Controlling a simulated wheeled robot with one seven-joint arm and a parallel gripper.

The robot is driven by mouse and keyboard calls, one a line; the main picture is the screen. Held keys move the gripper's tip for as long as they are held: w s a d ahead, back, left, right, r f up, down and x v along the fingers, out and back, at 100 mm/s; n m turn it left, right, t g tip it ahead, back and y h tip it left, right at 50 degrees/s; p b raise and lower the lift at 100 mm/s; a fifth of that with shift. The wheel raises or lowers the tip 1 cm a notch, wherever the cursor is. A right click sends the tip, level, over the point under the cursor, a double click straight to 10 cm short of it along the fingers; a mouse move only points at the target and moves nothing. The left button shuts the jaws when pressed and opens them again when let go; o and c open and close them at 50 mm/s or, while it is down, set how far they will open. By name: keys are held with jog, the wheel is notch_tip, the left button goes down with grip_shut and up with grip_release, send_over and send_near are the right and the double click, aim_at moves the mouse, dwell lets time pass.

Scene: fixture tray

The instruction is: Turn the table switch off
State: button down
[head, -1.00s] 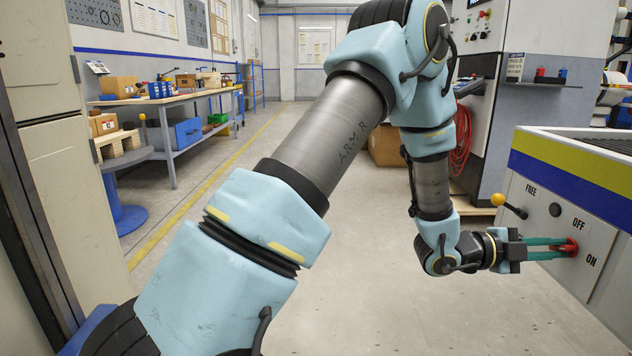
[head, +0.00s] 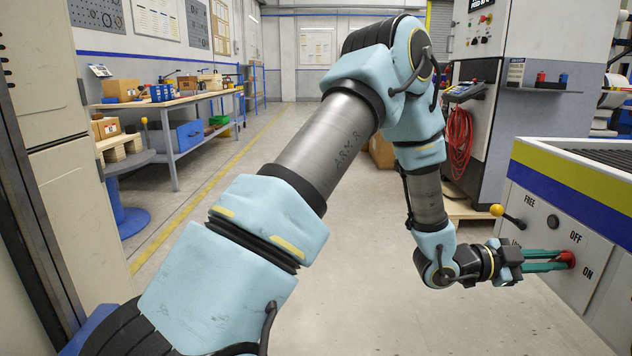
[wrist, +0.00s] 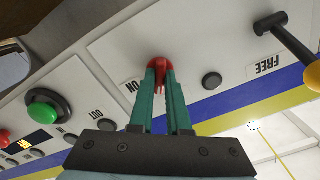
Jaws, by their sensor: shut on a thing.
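The table switch is a red handle (head: 567,258) on the light front panel (head: 545,205) of the machine table at the right. OFF is printed above it and ON below it to the right. My gripper (head: 558,260) reaches it from the left, with its two green fingers closed on the red handle. In the wrist view the fingers (wrist: 160,88) hold the red handle (wrist: 158,69) between their tips. The ON label shows upside down just left of it. The OFF label is not visible there. The fingers hide much of the switch, so I cannot tell its exact angle.
A lever with a yellow knob (head: 497,210) sticks out by the FREE label, beside a dark round button (head: 553,221). The wrist view also shows a green button (wrist: 45,108) left of the switch. The floor left of the table is clear.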

jog(key=shift+n+p, duration=0.4)
jog(key=shift+n, duration=0.2)
jog(key=n+p, duration=0.2)
jog(key=n, duration=0.2)
jog(key=shift+n, duration=0.3)
jog(key=shift+p, duration=0.3)
jog(key=c, duration=0.9)
grip_release()
jog(key=shift+n, duration=0.3)
jog(key=shift+w+a, duration=0.15)
jog(key=shift+a, duration=2.35)
